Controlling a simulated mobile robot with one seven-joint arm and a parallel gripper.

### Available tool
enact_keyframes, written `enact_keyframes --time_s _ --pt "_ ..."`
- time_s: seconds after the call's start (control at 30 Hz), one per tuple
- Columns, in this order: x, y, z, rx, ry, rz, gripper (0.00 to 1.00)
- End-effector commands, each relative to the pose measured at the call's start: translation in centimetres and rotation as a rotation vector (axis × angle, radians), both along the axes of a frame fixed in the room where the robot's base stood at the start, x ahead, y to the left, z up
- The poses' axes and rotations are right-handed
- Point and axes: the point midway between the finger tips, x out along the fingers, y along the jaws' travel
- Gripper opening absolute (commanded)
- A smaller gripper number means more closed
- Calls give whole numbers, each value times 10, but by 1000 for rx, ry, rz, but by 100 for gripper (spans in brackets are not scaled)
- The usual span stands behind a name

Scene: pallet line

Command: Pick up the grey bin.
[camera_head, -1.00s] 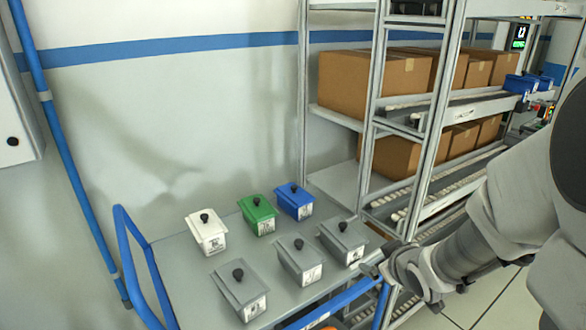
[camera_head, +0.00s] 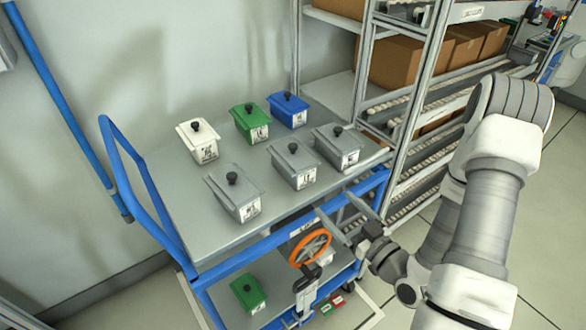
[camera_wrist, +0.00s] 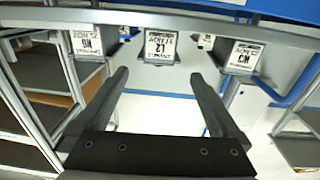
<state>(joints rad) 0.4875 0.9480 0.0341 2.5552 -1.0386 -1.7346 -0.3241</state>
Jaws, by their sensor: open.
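Three grey lidded bins with black knobs and white labels stand upright on the cart top (camera_head: 165,220): a left bin (camera_head: 235,200), a middle bin (camera_head: 293,168) and a right bin (camera_head: 337,150). My gripper (camera_head: 334,204) is open and empty, in front of the cart's near edge, apart from the bins. In the wrist view the picture is upside down. There, a labelled bin (camera_wrist: 160,48) shows beyond and between my open fingers (camera_wrist: 160,75), with another labelled bin on either side.
White (camera_head: 198,145), green (camera_head: 250,125) and blue (camera_head: 288,112) bins stand behind the grey ones. The blue rail (camera_head: 280,238) runs along the cart's front, with an orange wheel (camera_head: 309,248) below. A roller rack (camera_head: 405,150) with cardboard boxes stands to the right.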

Motion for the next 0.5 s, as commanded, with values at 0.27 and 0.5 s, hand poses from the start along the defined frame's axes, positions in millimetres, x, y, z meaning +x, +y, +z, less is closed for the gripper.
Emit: enact_keyframes --time_s 0.27,0.5 --pt "25 15 -5 -2 -7 2 100" --pt "37 23 -5 -2 -6 2 100"
